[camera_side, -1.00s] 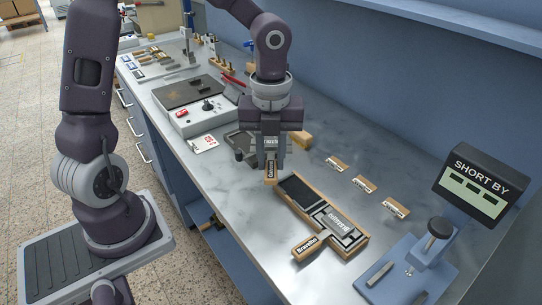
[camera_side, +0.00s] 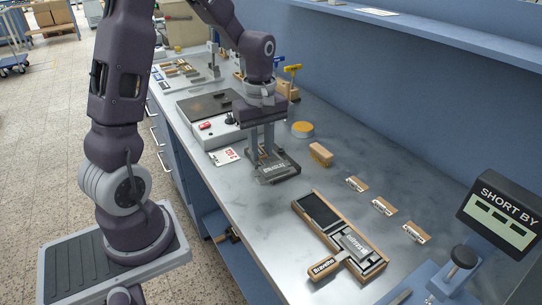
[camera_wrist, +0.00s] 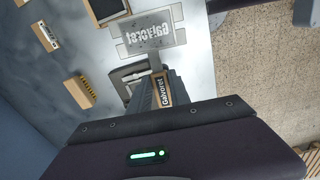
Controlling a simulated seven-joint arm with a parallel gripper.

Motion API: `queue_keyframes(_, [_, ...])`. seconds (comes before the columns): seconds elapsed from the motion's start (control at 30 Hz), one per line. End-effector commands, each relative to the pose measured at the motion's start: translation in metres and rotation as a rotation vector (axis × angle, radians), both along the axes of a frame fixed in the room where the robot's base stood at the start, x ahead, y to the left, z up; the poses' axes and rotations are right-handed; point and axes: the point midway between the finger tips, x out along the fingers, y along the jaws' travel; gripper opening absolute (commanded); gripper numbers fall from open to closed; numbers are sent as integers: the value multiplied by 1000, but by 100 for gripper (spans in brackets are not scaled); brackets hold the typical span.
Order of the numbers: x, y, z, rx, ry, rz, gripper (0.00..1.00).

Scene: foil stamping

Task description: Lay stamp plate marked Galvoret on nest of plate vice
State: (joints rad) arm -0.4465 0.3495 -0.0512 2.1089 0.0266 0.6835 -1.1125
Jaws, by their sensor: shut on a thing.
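The stamp plate marked Galvoret (camera_wrist: 150,35) is a grey plate with raised mirrored lettering. Its wooden handle (camera_wrist: 163,90) carries the Galvoret label. My gripper (camera_side: 262,155) is shut on this handle. In the side view the plate (camera_side: 280,169) lies level, over or at the dark plate vice (camera_side: 292,159). The plate and my fingers hide most of the vice and its nest. In the wrist view, part of the vice (camera_wrist: 127,76) shows below and left of the plate. I cannot tell whether the plate touches the nest.
A wooden tray (camera_side: 302,208) with another handled plate (camera_side: 357,244) stands to the front right. A wooden block (camera_side: 320,154), a yellow disc (camera_side: 303,130) and several small label stands (camera_side: 384,207) are nearby. A white card (camera_side: 224,156) lies left of the vice.

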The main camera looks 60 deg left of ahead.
Motion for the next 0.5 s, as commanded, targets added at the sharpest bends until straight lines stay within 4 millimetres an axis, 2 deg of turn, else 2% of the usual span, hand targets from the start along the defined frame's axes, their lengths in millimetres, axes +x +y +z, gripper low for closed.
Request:
queue_keyframes(0.1, [-2,18,0,1,-1,429,0])
queue_keyframes(0.3, [-6,48,2,0,0,1131,0])
queue_keyframes(0.4, [-8,59,3,-1,-1,1395,0])
queue_keyframes(0.5, [-10,66,3,-1,-2,1567,0])
